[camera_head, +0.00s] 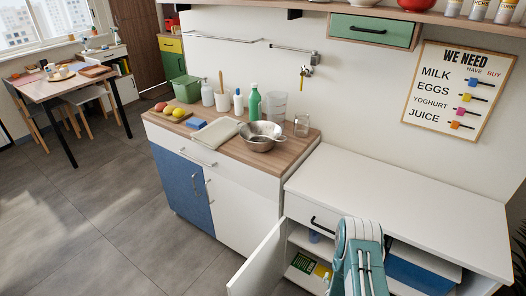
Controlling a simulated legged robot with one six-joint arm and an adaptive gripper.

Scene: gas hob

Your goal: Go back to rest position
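Part of my teal and grey arm shows at the bottom, right of centre, in the head view. It stands in front of the white lower cabinet (298,208). My gripper's fingertips do not show, so its opening and anything in it are hidden. The cabinet's left door (262,262) stands open, with a green and yellow box (304,263) and a small blue item (314,237) inside. A blue item (420,275) shows right of my arm.
The white countertop (400,203) is bare. The wooden counter (290,147) holds a metal colander (261,137), a green bottle (254,103), a glass jar (301,125), and fruit. A dining table (52,89) stands far left. Open grey floor (80,210) lies at left.

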